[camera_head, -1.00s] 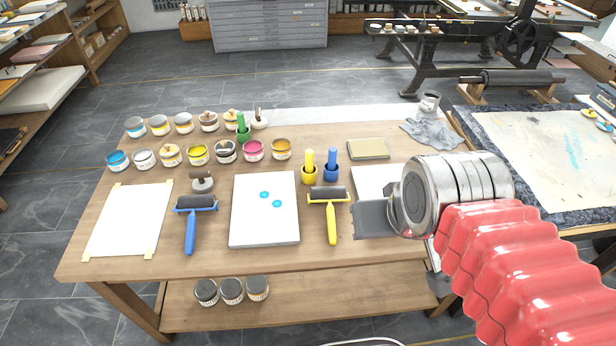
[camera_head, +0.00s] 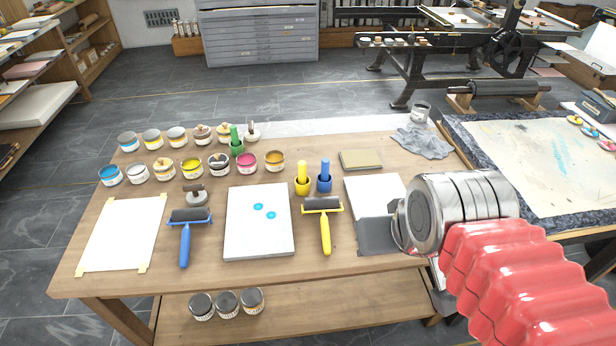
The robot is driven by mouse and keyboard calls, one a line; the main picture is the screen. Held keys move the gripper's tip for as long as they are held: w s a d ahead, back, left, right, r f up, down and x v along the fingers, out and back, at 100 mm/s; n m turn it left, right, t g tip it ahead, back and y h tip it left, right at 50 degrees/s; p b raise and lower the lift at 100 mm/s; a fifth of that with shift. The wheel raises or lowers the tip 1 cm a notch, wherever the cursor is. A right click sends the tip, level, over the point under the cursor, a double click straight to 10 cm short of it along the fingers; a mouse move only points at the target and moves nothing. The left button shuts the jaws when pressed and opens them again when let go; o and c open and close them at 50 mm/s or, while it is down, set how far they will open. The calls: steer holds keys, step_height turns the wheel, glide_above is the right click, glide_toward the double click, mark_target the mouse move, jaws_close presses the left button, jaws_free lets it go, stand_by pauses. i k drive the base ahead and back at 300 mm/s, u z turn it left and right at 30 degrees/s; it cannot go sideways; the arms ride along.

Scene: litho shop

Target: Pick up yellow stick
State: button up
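The yellow stick (camera_head: 302,172) stands upright in a small yellow cup (camera_head: 303,188) near the middle of the table. A blue stick (camera_head: 325,169) stands in a blue cup close to its right. My gripper (camera_head: 372,236) is at the right of the table, to the right of and nearer than the yellow stick, and apart from it. A flat dark grey plate-like part shows at its end. The metal wrist hides the rest, so I cannot see whether the fingers are open or shut.
A yellow-handled roller (camera_head: 325,232) lies in front of the yellow cup. A white slab (camera_head: 259,235) with blue spots lies left of it. Ink jars, including an orange-topped one (camera_head: 274,160), stand behind left. A khaki block (camera_head: 361,159) and grey cloth (camera_head: 421,142) lie behind right.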

mark_target(302, 164)
steer(key=z, duration=0.9)
steer(key=k, duration=0.6)
steer(key=u, duration=0.9)
steer(key=i, duration=1)
steer(key=u, duration=0.05)
